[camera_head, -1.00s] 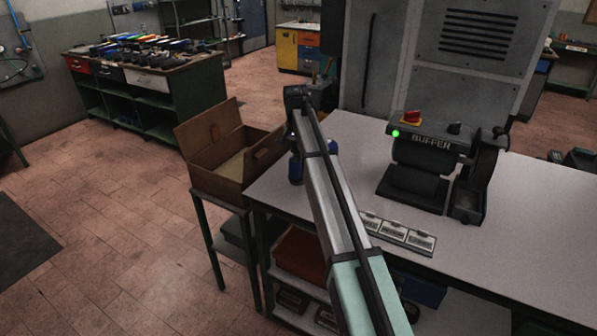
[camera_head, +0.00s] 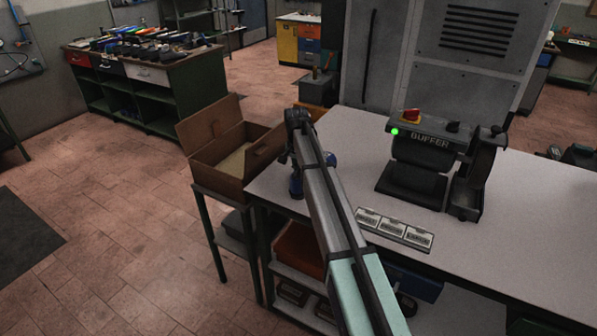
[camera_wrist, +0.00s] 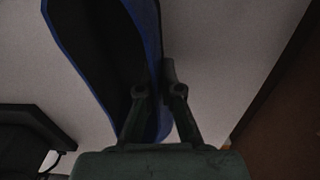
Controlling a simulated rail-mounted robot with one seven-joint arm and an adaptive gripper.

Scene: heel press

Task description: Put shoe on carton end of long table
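The shoe is blue with a dark opening; in the wrist view (camera_wrist: 75,38) it runs from the top edge down to my fingers. My gripper (camera_wrist: 157,82) has its fingers close together on either side of the shoe's right-hand wall, and looks shut on it. I cannot tell whether the sole touches the tabletop. The open carton (camera_head: 215,178) stands beyond that table end.
The carton rests on a small stand left of the table. A buffer machine (camera_head: 420,165) and a row of labelled plates (camera_head: 393,229) stand on the table right of my arm. A tall grey cabinet (camera_head: 400,60) rises behind. The tabletop around the shoe looks clear.

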